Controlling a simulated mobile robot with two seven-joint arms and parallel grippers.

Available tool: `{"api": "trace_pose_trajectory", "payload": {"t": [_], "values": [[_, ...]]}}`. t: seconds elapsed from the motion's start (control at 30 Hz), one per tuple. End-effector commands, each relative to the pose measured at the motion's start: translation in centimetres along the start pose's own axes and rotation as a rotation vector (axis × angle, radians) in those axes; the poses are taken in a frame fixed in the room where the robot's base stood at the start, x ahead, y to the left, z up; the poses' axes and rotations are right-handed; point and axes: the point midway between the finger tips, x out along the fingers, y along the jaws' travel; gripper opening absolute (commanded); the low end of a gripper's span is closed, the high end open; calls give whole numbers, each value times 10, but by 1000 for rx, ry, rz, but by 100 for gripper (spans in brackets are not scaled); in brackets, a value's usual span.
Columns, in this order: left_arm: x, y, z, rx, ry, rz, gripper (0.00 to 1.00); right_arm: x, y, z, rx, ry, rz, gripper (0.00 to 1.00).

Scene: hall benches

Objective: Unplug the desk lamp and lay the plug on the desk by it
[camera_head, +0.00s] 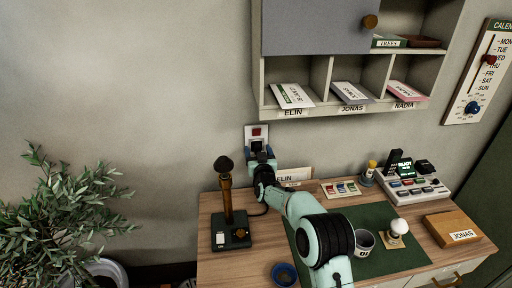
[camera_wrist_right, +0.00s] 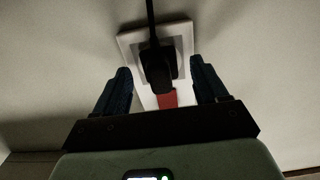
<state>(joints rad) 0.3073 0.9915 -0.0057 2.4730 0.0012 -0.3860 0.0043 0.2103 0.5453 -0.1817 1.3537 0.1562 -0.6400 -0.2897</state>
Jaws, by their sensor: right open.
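The desk lamp (camera_head: 227,202) stands upright at the left of the desk (camera_head: 262,248), with a brass stem, a small dark head and a dark square base. A black plug (camera_wrist_right: 157,72) sits in the white wall socket (camera_head: 249,131), below a red switch (camera_head: 257,131). The socket plate (camera_wrist_right: 130,41) and the red switch (camera_wrist_right: 167,99) also show in the right wrist view, and a cord runs from the plug. My right gripper (camera_head: 260,152) is open at the socket, its fingers (camera_wrist_right: 160,85) on either side of the plug with gaps. My left gripper is out of view.
A wall shelf (camera_head: 440,75) with letter compartments hangs above the desk. A green mat (camera_head: 378,262), cup (camera_head: 363,241), blue bowl (camera_head: 284,275), wooden box (camera_head: 453,230) and button console (camera_head: 418,190) occupy the desk. A plant (camera_head: 55,215) stands at left. Bare desk shows around the lamp base.

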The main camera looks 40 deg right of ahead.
Motion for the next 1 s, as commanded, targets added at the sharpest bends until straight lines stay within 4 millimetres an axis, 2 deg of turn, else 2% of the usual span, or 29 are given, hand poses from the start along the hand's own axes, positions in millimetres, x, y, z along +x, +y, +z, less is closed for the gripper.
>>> {"api": "trace_pose_trajectory", "payload": {"t": [0.2, 1.0], "values": [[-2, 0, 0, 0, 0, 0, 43, 8, 0, 0, 0, -1, 1, 72], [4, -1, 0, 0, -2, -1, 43, 7, 0, 1, 0, 1, 0, 72]]}}
